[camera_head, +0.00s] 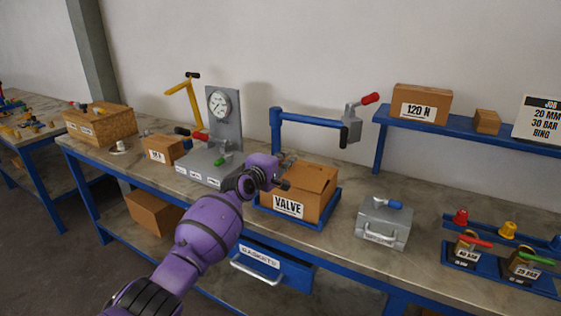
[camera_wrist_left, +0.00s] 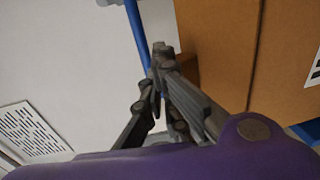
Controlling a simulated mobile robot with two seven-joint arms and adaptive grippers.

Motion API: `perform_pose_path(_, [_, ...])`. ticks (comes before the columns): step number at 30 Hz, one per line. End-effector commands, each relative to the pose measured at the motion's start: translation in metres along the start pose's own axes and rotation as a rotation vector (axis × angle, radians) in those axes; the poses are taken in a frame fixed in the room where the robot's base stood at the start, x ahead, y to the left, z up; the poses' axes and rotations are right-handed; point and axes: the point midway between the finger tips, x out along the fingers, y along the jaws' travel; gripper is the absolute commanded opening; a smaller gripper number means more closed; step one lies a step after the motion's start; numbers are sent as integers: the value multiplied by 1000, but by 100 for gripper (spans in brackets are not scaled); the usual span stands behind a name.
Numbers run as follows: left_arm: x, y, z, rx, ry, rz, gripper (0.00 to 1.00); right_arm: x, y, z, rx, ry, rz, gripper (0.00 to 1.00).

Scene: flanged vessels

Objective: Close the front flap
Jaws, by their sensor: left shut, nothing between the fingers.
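The brown cardboard box labelled VALVE (camera_head: 312,207) stands on a blue tray (camera_head: 330,217) on the workbench. Its top flaps (camera_head: 312,175) show from above, but I cannot tell clearly which is the front flap or how far it stands open. My left gripper (camera_head: 286,185) is shut and empty at the box's upper left front corner, covering part of that edge. In the left wrist view, the shut fingers (camera_wrist_left: 160,50) point along the box's cardboard side (camera_wrist_left: 225,50). I cannot tell if they touch it. My right gripper is not in view.
A gauge stand (camera_head: 224,115) is behind left of my arm. A blue post with a horizontal arm (camera_head: 312,119) rises behind the box. A grey metal case (camera_head: 383,225) stands to its right, with bare bench between. A drawer (camera_head: 262,262) hangs below the front edge.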

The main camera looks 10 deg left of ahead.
Motion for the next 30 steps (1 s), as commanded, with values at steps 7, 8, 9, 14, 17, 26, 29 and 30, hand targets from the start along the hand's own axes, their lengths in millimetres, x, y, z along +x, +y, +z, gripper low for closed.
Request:
perform_pose_path(7, [14, 0, -2, 1, -1, -84, 0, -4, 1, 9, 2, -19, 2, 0])
perform_pose_path(8, [15, 0, -2, 0, -1, -92, 0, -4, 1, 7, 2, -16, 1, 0])
perform_pose_path(9, [16, -1, -2, 0, -1, -102, 0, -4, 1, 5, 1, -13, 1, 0])
perform_pose_path(14, [19, -2, -2, 0, -1, -139, 0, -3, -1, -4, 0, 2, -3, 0])
perform_pose_path(17, [21, -3, -2, 0, -1, -161, 0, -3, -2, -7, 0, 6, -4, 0])
perform_pose_path(26, [25, -6, -2, -1, -1, -209, 0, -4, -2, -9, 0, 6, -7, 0])
perform_pose_path(29, [25, -7, -3, 0, -1, -221, 0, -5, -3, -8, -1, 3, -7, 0])
perform_pose_path(30, [26, -8, -3, 0, -1, -225, 0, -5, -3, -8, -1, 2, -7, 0])
